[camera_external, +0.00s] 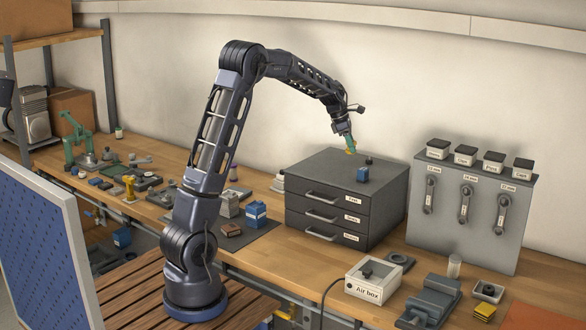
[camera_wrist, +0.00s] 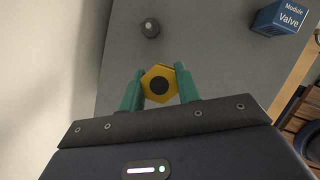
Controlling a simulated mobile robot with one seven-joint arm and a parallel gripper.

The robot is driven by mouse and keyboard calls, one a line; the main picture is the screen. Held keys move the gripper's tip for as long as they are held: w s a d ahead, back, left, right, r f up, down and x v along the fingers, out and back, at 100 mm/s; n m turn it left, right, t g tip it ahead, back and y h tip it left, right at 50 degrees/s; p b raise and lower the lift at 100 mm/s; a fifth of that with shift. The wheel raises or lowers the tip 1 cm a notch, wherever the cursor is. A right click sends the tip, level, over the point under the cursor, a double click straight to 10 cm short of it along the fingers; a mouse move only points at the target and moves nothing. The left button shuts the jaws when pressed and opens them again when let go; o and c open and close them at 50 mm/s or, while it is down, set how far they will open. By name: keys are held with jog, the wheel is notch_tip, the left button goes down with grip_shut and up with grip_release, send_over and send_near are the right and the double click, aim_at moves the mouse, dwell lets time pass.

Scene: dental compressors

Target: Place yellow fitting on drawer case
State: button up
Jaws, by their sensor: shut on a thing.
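My gripper (camera_external: 348,143) is shut on the yellow fitting (camera_external: 350,151) and holds it above the top of the grey drawer case (camera_external: 318,166). In the wrist view, the fitting (camera_wrist: 159,85) is a yellow hexagon with a dark round centre, pinched between two green fingers (camera_wrist: 159,88). The drawer case top (camera_wrist: 200,45) fills the background there. In the external view the fitting is small, and I cannot tell its exact height above the case.
A blue module valve box (camera_external: 362,174) and a small dark knob-like piece (camera_external: 369,160) stand on the case top. They also show in the wrist view as the box (camera_wrist: 281,18) and the round piece (camera_wrist: 150,27). A grey panel with wrenches (camera_external: 480,205) stands to the right.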

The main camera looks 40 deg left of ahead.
jog(key=shift+f, duration=2)
jog(key=shift+f, duration=0.1)
jog(key=o, duration=1)
jog(key=shift+o, duration=0.2)
